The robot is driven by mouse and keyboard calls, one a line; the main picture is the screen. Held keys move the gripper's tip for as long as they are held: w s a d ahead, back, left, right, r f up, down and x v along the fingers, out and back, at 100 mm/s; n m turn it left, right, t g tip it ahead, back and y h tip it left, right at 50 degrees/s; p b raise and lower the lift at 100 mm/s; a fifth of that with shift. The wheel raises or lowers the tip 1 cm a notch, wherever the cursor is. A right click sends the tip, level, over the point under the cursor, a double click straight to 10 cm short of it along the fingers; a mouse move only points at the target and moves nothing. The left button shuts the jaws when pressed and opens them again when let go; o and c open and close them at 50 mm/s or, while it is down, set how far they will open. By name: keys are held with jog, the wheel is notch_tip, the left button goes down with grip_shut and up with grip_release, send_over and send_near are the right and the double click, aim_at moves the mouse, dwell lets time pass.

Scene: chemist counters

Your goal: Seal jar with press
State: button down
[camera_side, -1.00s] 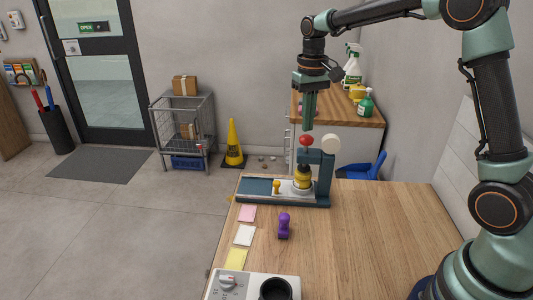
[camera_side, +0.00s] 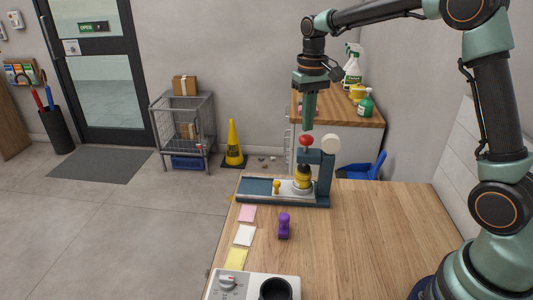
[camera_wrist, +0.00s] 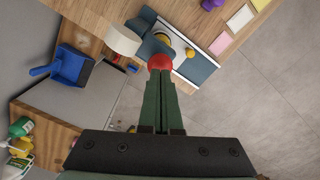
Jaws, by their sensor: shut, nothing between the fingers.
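The press (camera_side: 325,180) stands at the far edge of the wooden counter, with a dark blue base and column. A red ball knob (camera_side: 306,141) tops it, beside a round cream part (camera_side: 331,145). A jar with yellow parts (camera_side: 303,177) sits under the press head on a light plate; its lid detail is too small to tell. A small yellow knob (camera_side: 277,187) stands left of it. My gripper (camera_side: 308,128) is shut and empty, pointing down just above the red knob. In the wrist view the fingertips (camera_wrist: 160,72) meet at the red knob (camera_wrist: 160,62); contact is unclear.
A purple stamp-like object (camera_side: 284,225) and pink, white and yellow notes (camera_side: 243,235) lie on the counter's left part. A device with a dial (camera_side: 228,282) and a black cup (camera_side: 276,289) are in front. The counter's right side is clear. Bottles (camera_side: 365,102) stand behind.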

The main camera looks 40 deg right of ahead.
jog(key=shift+f, duration=1.35)
dwell(0.9)
jog(key=shift+r, duration=3.6)
jog(key=shift+s+a+r, duration=0.1)
jog(key=shift+s+r, duration=0.1)
jog(key=s+a+n+t, duration=0.1)
jog(key=s+a+t, duration=0.1)
jog(key=s, duration=0.6)
jog(key=s+a+f+n+t, duration=0.1)
jog(key=s+a+n+t, duration=0.1)
jog(key=s, duration=0.6)
jog(key=shift+s+a+t, duration=0.35)
jog(key=shift+a+t, duration=0.2)
jog(key=shift+t, duration=0.25)
